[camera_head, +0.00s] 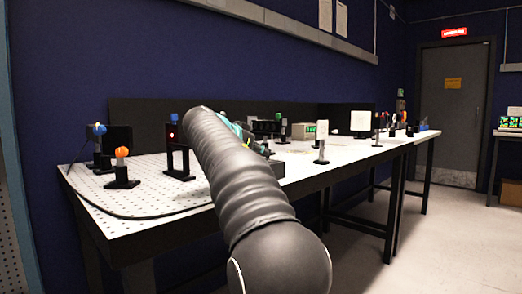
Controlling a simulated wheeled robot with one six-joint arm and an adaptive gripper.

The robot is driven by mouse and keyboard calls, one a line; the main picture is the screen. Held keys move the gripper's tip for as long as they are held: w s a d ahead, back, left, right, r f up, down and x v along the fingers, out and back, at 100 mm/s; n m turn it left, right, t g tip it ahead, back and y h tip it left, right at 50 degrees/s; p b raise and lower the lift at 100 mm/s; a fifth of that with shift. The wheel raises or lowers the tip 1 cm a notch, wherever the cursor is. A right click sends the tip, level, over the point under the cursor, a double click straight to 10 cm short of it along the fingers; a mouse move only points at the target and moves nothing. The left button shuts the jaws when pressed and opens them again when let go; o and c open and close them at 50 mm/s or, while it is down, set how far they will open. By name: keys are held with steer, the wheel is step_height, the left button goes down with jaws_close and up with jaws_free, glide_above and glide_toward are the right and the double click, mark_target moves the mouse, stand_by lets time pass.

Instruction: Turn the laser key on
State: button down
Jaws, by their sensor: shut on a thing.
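My dark, ribbed arm reaches from the bottom centre over the optical table and hides much of what lies behind it. Teal and black parts at its far end, which look like my gripper (240,128), show just right of the arm; the fingertips are mostly hidden. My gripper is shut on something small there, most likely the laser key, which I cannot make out. A dark box (277,167), possibly the laser housing, sits on the table beside and below the gripper. Which way the key is turned cannot be seen.
The white perforated optical table (150,197) has a dark rim. An orange-topped post (122,168), a blue-topped mount (98,140) and a black post with a red light (174,150) stand left of my arm. A small mount (321,145) stands right. Open floor (440,235) lies right.

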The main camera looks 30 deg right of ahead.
steer(key=shift+f+m+g, duration=0.15)
steer(key=shift+m+g, duration=0.25)
steer(key=shift+g, duration=0.2)
steer(key=c, duration=1.3)
jaws_free()
steer(key=shift+o, duration=0.2)
steer(key=v, duration=1.2)
steer(key=shift+a+f, duration=0.1)
